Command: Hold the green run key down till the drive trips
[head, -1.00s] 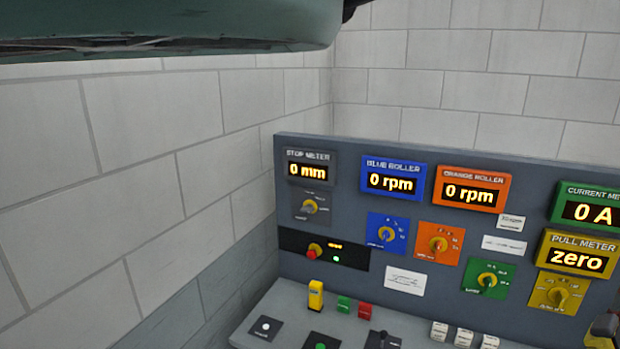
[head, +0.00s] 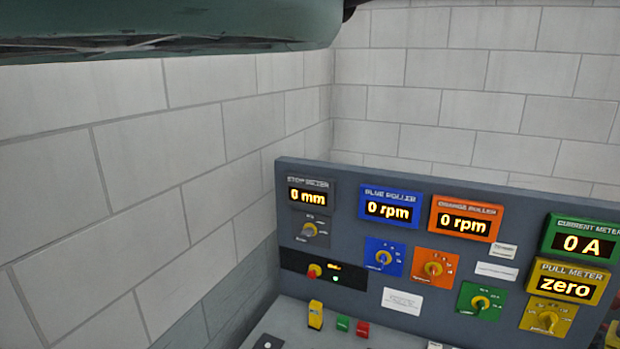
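A small green block-shaped key (head: 343,323) stands on the console's sloping desk, beside a similar red one (head: 362,329). I cannot read any label on it, so I cannot tell for sure that it is the run key. Nothing is seen touching it. The current meter (head: 580,242) reads 0 A and the pull meter (head: 567,283) reads zero. The blue roller display (head: 389,208) and the orange roller display (head: 465,223) both read 0 rpm. The stop meter (head: 307,195) reads 0 mm. My gripper is not recognisable in view.
The dark strip (head: 325,272) has a red knob, a small amber text and a lit green lamp. A yellow block (head: 316,314) stands left of the green key. Several rotary knobs sit below the displays. A block wall (head: 130,170) closes the left side.

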